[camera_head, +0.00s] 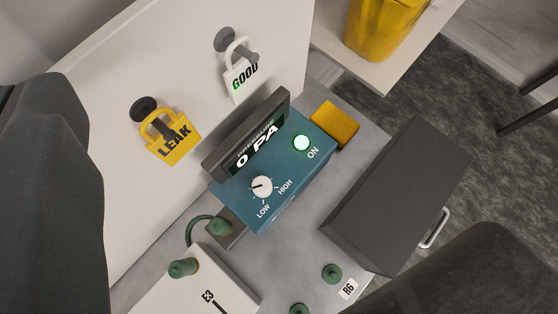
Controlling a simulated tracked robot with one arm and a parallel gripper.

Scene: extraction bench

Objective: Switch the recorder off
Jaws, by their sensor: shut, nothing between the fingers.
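A teal unit (231,191) stands on the grey bench. It has a tilted dark display (249,136) reading "PRESSURE 0 PA". Dark, close shapes at the left and lower right look like parts of my own arm. My gripper's fingertips do not show, and nothing of mine visibly touches the unit.
A yellow block (334,125) is right of the unit. A dark box (399,200) with a handle is farther right. A yellow "LEAK" tag (173,140) and a white "GOOD" tag (239,79) hang on the panel. Green knobs and a white "E3" plate (180,296) are in front.

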